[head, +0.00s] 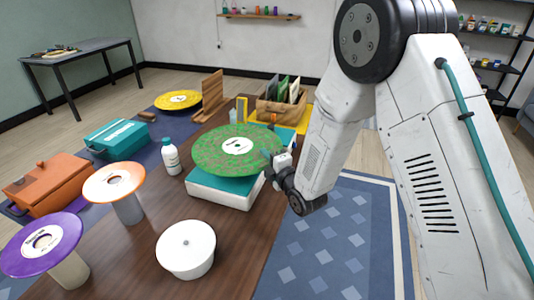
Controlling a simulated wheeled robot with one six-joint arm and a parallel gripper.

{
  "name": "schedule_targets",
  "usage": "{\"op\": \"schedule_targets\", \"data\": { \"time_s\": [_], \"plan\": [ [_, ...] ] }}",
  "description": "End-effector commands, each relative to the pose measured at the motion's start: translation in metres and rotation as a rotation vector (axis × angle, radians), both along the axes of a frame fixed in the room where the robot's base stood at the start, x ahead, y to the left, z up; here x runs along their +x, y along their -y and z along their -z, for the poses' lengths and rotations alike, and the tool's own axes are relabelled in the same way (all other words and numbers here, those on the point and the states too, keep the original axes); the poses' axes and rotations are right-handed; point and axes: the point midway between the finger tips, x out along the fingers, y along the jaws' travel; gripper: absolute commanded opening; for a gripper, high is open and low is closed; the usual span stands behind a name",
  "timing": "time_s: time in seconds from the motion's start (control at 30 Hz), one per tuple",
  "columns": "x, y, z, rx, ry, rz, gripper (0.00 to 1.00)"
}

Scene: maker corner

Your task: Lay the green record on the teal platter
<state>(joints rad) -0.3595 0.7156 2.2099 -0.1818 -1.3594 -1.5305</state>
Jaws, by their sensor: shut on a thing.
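The green record (222,157) has a white label and brown speckles. It lies about level above a white box-shaped base with a teal top, the teal platter (232,186), and covers most of it. Whether the record touches the platter is hard to tell. My gripper (270,159) is at the record's right edge, shut on its rim. The fingertips are small and partly hidden by the gripper's body.
On the wooden table (137,252), a white bottle (170,158) stands close left of the record. A white round stand (187,262), orange record (98,190) and purple record (22,262) are nearer. A wooden crate (266,108) stands behind.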

Motion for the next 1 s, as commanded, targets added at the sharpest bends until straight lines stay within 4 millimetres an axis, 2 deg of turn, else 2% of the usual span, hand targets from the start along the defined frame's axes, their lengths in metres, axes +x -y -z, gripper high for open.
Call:
{"op": "schedule_targets", "data": {
  "time_s": [0.2,0.4,1.0],
  "plan": [
    [0.000,0.001,0.024,-0.001,-0.002,0.001,0.00],
    [0.000,0.001,0.038,0.000,0.000,0.002,0.00],
    [0.000,0.001,0.042,0.000,0.000,0.002,0.00]
  ]
}}
